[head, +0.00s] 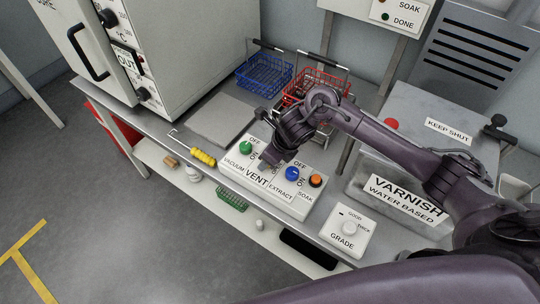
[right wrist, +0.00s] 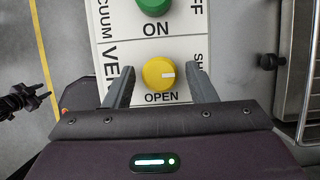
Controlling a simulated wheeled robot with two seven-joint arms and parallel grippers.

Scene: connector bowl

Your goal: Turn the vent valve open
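The vent valve is a round yellow knob (right wrist: 159,73) on the white control panel (head: 236,176), seen in the right wrist view. Its white mark points right, toward a partly hidden label beginning "SH"; the word OPEN stands just below the knob. My right gripper (right wrist: 159,76) is open, with one finger on each side of the knob and a visible gap on both sides. In the head view the right gripper (head: 282,155) is over the VENT part of the panel and hides the yellow knob.
Near it on the panel are a green VACUUM knob (head: 246,147), a blue EXTRACT knob (head: 292,173) and an orange SOAK button (head: 315,181). Blue (head: 264,75) and red (head: 312,84) wire baskets stand behind. A yellow-handled tool (head: 202,157) lies left; a GRADE box (head: 347,230) is at right.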

